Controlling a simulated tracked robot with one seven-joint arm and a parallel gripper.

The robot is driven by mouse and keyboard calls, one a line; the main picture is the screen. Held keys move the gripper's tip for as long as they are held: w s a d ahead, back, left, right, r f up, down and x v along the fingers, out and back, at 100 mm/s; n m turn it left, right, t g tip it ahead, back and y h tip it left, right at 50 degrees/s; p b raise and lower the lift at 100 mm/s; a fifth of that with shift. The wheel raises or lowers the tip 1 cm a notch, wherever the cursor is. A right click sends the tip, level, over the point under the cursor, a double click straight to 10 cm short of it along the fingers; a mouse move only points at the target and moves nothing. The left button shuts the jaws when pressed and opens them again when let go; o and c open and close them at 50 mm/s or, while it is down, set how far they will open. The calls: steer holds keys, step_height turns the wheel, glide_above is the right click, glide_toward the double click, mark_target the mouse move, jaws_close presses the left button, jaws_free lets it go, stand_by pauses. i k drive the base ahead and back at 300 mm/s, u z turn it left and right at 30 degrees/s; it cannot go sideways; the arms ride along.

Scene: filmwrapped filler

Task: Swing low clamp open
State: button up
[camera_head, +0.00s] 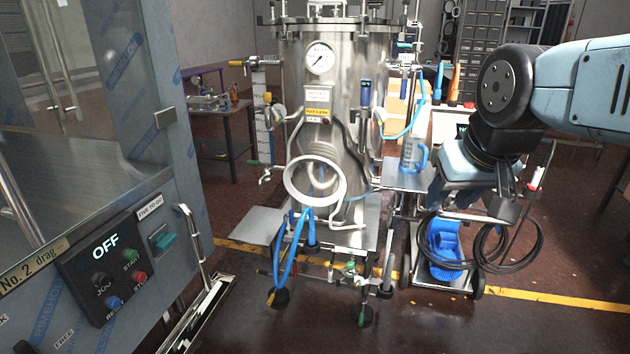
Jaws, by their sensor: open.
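A tall steel vessel (345,75) stands in the middle of the head view. My gripper (468,212) is at the right, pointing down, well apart from the vessel. It is open, and nothing shows between its fingers.
A wrapped cabinet with a control panel (105,260) fills the left. Blue hoses (290,250) hang from the vessel's front. The front right floor is clear.

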mark_target(354, 277)
steer(key=k, duration=1.25)
steer(key=u, duration=0.35)
steer(key=i, duration=1.75)
steer(key=z, duration=0.35)
